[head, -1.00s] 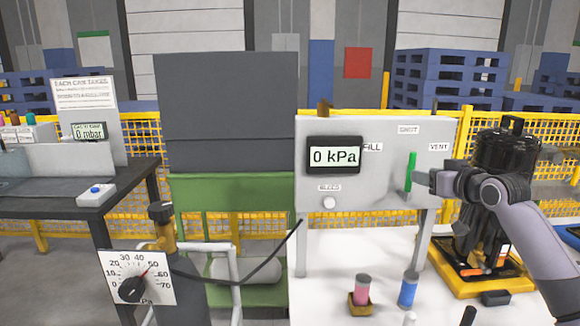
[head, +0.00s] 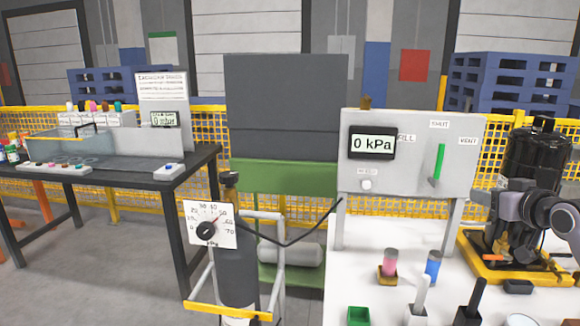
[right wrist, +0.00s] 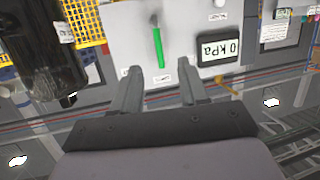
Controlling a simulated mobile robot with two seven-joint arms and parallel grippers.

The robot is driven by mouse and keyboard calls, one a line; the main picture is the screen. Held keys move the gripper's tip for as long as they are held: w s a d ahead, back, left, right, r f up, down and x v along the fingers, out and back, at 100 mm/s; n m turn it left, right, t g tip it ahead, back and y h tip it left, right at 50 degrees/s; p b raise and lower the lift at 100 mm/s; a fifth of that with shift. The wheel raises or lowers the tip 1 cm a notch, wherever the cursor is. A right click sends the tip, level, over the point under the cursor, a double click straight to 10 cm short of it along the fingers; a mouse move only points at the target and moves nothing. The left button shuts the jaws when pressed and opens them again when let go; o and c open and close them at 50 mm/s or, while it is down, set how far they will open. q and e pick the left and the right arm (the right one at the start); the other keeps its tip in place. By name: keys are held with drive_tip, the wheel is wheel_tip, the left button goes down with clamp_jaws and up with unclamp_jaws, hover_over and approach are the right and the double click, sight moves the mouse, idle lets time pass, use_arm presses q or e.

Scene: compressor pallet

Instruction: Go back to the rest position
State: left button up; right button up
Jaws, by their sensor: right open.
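My right gripper (head: 482,198) is at the right of the head view, in front of the black compressor and to the right of the grey panel (head: 412,180). In the right wrist view its two fingers (right wrist: 158,88) are spread with nothing between them. The panel's green lever (head: 439,161) stands upright, apart from the fingers; it also shows in the right wrist view (right wrist: 158,47). The panel display (head: 372,143) reads 0 kPa. My left gripper is in neither view.
The black compressor (head: 530,160) stands on a yellow pallet (head: 478,262) at the right. A white table (head: 380,300) holds pink and blue bottles, a green box (head: 359,316) and dark and white handles. A gas cylinder with a gauge (head: 208,226) stands left of it, beside a dark bench (head: 130,176).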

drive_tip(key=s+a+f+n+g+y, duration=0.1)
drive_tip(key=s+a+f+g, duration=0.1)
drive_tip(key=s+a+f, duration=0.5)
drive_tip(key=s+a+f+n+g, duration=0.1)
drive_tip(key=s+a+f+g, duration=0.15)
drive_tip(key=a+f, duration=0.45)
drive_tip(key=s+a+f+n+g+y, duration=0.15)
drive_tip(key=s+a+f, duration=0.3)
drive_tip(key=f, duration=0.65)
drive_tip(key=s+a+f+m+g+h, duration=0.1)
drive_tip(key=s+a+f+g, duration=0.15)
drive_tip(key=s, duration=0.95)
drive_tip(key=s+a+f+g+h, duration=0.1)
drive_tip(key=s+a+f+g, duration=0.15)
drive_tip(key=s, duration=0.85)
drive_tip(key=w+a+f+t+y, duration=0.2)
drive_tip(key=w+f+t, duration=0.3)
drive_tip(key=f, duration=0.3)
drive_tip(key=shift+w+a+t+p, duration=0.4)
drive_tip(key=shift+a+t, duration=0.4)
drive_tip(key=shift+a, duration=0.1)
